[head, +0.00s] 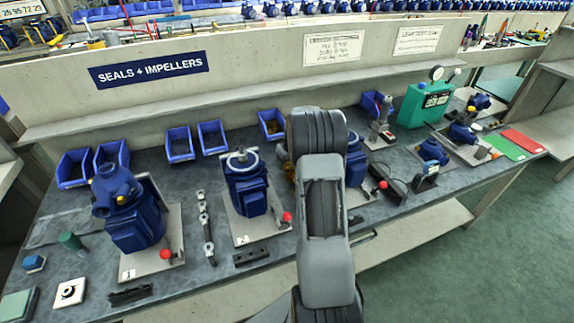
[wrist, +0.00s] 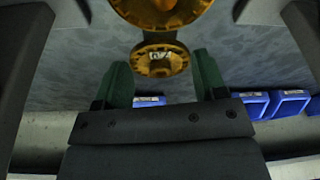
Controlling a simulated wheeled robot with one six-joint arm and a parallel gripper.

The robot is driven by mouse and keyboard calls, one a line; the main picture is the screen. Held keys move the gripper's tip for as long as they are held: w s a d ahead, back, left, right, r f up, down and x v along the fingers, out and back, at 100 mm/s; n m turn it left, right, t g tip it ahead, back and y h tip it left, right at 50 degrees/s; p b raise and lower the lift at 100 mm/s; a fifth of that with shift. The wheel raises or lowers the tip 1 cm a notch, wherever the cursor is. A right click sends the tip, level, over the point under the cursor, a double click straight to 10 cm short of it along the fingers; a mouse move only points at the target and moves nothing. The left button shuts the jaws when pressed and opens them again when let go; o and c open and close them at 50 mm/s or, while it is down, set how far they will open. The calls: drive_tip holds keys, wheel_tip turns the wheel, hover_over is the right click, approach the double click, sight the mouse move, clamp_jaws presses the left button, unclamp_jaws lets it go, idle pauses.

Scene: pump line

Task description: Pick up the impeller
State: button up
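My gripper (wrist: 162,66) is open in the wrist view, its two green fingertips wide apart. A brass-coloured piece (wrist: 160,12) with a larger round body and a smaller round flange (wrist: 160,62) shows ahead of it. The flange appears in the gap between the fingertips, with clear space on both sides. I cannot tell whether this piece is the impeller or a casing, nor its exact depth from the fingers. In the head view my arm hides the gripper, and only a sliver of brass colour (head: 288,170) shows beside it.
Blue pumps on numbered plates stand left (head: 132,210) and centre-left (head: 246,182) on the dark bench. Another blue pump (head: 357,160) stands right of my arm. Blue bins (head: 180,145) line the back. A green box (head: 424,104) stands farther right.

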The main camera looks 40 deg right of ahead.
drive_tip(key=c, duration=0.4)
drive_tip(key=shift+c, duration=0.3)
drive_tip(key=shift+r, duration=0.2)
